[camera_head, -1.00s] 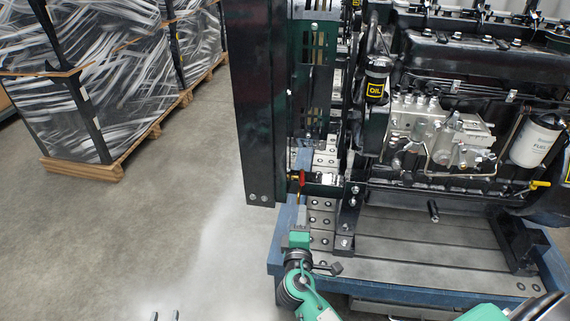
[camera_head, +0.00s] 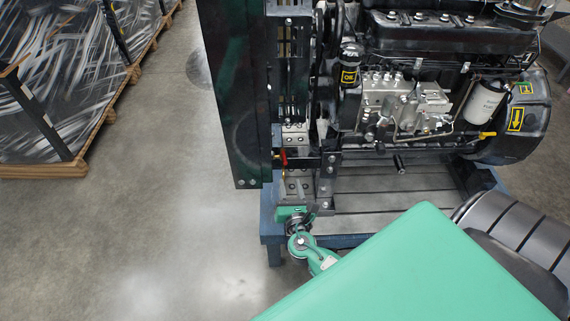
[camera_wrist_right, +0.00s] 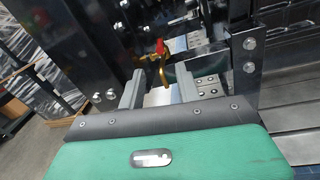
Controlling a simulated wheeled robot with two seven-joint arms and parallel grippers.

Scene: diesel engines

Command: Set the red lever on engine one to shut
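The red lever (camera_head: 284,158) is low on the front of the engine, beside the dark radiator frame. In the right wrist view the red lever (camera_wrist_right: 160,47) points up from a brass valve (camera_wrist_right: 163,72). My right gripper (camera_head: 291,195) is just below and in front of it. In the wrist view its two grey fingers (camera_wrist_right: 158,88) are apart, with the brass valve showing beyond and between their tips. No contact with the lever is visible. My left gripper is not in view.
The engine (camera_head: 440,40) stands on a blue-edged stand (camera_head: 272,240). A dark upright frame (camera_head: 228,90) is close on the left, and a black bracket (camera_wrist_right: 245,60) is close on the right. Wrapped pallets (camera_head: 40,120) stand far left. The floor between is clear.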

